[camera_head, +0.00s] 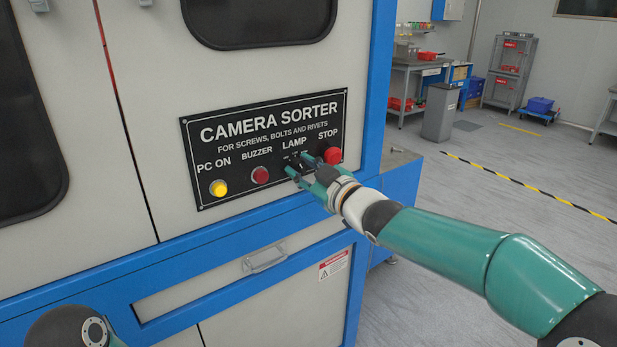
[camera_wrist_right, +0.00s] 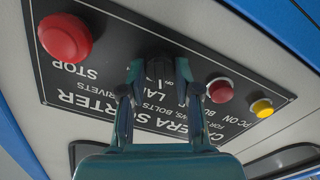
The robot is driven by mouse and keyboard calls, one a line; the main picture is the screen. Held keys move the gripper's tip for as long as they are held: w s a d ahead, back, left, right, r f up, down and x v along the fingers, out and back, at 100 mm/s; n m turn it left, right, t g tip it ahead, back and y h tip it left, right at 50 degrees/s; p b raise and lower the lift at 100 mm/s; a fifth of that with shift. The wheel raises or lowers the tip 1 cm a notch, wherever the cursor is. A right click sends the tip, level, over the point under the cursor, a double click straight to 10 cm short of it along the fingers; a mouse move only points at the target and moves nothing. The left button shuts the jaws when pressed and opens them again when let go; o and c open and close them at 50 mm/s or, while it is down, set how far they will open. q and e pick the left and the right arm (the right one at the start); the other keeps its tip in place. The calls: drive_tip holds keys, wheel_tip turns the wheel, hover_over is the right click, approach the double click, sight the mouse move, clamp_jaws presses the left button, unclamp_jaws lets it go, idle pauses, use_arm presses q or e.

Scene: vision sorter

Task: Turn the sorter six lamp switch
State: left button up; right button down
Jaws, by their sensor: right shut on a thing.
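The lamp switch is a black knob under the word LAMP on the sorter's black control panel (camera_head: 222,128). In the right wrist view the knob (camera_wrist_right: 157,66) sits between the two fingertips of my right gripper (camera_wrist_right: 159,72). In the head view my right gripper (camera_head: 299,167) reaches the panel from the right and is shut on the knob, hiding most of it. The angle of the knob's pointer is hard to tell. My left gripper is not in view; only part of my left arm shows at the bottom left.
The red STOP button (camera_head: 333,155) is just right of my right gripper. The red buzzer button (camera_head: 260,175) and the yellow PC ON button (camera_head: 218,188) are to its left. A drawer handle (camera_head: 264,259) protrudes below. Open floor lies to the right.

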drive_tip(key=shift+f+n+b, duration=0.2)
drive_tip(key=shift+n+b, duration=0.5)
drive_tip(key=shift+n, duration=1)
drive_tip(key=c, duration=0.8)
unclamp_jaws()
drive_tip(key=shift+w, duration=0.15)
drive_tip(key=shift+c, duration=0.2)
